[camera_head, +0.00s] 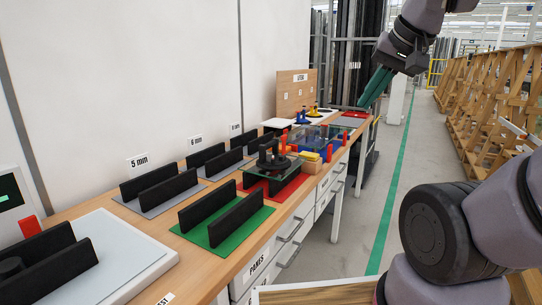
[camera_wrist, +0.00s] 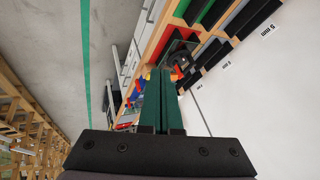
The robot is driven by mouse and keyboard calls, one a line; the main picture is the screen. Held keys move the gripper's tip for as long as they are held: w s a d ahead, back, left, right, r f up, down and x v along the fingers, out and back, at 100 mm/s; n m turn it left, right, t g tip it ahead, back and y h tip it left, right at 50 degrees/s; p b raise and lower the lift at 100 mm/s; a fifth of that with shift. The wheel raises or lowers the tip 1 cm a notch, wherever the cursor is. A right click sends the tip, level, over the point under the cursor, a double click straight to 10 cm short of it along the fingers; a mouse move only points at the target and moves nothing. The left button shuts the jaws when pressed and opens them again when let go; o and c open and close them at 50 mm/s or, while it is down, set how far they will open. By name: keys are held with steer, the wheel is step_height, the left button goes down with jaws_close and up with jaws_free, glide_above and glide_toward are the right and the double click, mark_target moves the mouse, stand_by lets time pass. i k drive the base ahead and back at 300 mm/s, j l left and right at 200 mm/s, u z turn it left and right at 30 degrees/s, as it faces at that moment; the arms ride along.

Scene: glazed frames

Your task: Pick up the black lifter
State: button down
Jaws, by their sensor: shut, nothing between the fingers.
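The black lifter (camera_head: 273,158), with upright black knobs, stands on a dark glass pane (camera_head: 258,181) over a red mat (camera_head: 290,188) on the bench. In the wrist view the black lifter (camera_wrist: 181,57) shows small, near the red mat, partly hard to make out. My gripper (camera_head: 373,92) has green fingers and is up in the air beyond the bench's right edge, well apart from the lifter. In the wrist view the fingers (camera_wrist: 160,75) are together with nothing between them.
Black slotted racks stand on the green mat (camera_head: 255,227) and grey mats along the bench. A white scale (camera_head: 95,262) is at near left. The aisle floor (camera_head: 400,150) is clear.

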mark_target(280, 161)
steer(key=i+l+u, duration=0.6)
steer(key=l, duration=0.3)
